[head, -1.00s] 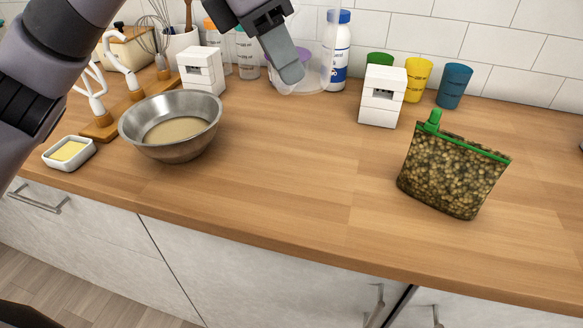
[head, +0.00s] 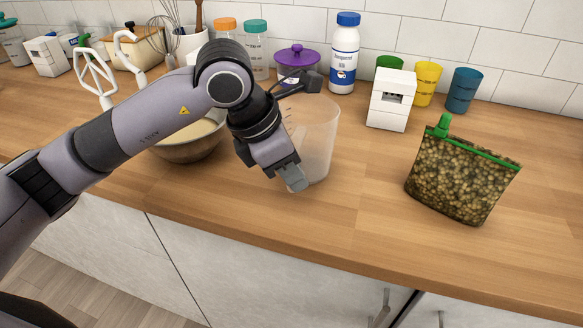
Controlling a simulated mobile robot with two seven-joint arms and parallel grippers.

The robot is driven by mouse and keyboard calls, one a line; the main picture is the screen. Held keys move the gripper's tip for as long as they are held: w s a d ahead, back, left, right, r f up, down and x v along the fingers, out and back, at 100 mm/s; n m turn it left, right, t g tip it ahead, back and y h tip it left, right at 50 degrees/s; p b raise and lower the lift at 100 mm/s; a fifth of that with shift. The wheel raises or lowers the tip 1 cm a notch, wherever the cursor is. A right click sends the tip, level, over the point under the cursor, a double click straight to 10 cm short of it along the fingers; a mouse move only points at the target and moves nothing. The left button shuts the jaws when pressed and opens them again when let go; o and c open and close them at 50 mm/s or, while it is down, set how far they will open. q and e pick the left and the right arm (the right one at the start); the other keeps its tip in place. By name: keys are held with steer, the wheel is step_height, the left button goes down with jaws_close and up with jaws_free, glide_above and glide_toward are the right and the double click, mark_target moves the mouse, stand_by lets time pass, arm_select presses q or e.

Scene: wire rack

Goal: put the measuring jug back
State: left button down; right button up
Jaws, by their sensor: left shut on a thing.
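The measuring jug (head: 318,138), clear and translucent with faint marks on its side, is upright near the middle of the head view. My left gripper (head: 294,178) is shut on the jug at its left side, low down in the picture. The hand and wrist hide the jug's left part, including whatever part the fingers grip. I cannot tell whether the jug's base touches the wooden counter (head: 350,215) or is just above it. My right gripper is not in view.
A steel bowl (head: 190,150) stands behind my left forearm. A purple-lidded pot (head: 297,58), a white bottle (head: 344,55), a white block-like dispenser (head: 391,100) and cups line the back. A green-topped bag (head: 462,178) stands at right. The counter between jug and bag is clear.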

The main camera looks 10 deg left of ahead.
arm_select(q)
steer(key=shift+f, duration=0.1)
steer(key=shift+f, duration=0.15)
steer(key=c, duration=0.9)
jaws_free()
steer(key=shift+c, duration=0.2)
steer(key=shift+r, duration=0.25)
steer(key=v, duration=1.1)
steer(key=shift+r, duration=0.4)
steer(key=shift+s+a, duration=0.1)
steer(key=shift+s, duration=0.1)
